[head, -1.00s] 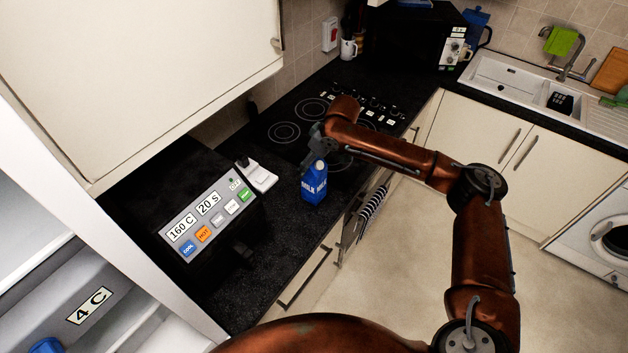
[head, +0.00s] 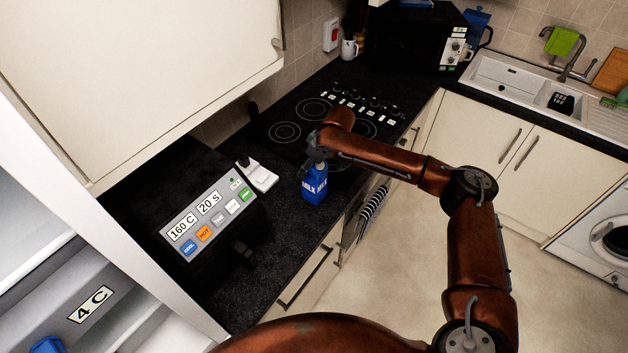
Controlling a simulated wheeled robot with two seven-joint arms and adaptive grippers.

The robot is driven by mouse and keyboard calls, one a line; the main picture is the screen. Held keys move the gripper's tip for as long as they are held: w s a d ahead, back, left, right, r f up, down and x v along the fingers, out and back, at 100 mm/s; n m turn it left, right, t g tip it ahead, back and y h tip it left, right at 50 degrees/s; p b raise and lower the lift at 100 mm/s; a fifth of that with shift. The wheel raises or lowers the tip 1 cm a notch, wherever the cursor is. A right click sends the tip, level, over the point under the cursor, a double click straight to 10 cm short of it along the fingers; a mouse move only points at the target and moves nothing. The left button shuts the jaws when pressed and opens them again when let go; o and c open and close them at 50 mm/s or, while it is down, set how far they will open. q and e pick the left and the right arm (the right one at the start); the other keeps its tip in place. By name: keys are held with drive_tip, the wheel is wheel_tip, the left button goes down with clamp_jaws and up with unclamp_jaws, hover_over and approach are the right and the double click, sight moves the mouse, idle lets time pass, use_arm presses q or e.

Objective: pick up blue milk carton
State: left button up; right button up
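The blue milk carton (head: 314,188) stands upright on the black counter (head: 280,235), just in front of the hob. My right gripper (head: 314,166) is at the top of the carton, pointing down over it, and hides the carton's cap. Its fingers are small and dark here, so I cannot tell whether they are open or closed on the carton. My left gripper is not in view.
A black appliance with a button panel (head: 208,215) stands left of the carton, with a small white device (head: 262,177) between them. The hob (head: 312,112) lies behind. A wall cupboard (head: 140,70) hangs at upper left, and a striped towel (head: 372,212) hangs below the counter edge.

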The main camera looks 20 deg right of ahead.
clamp_jaws()
drive_tip(key=shift+r, duration=0.15)
idle(0.4)
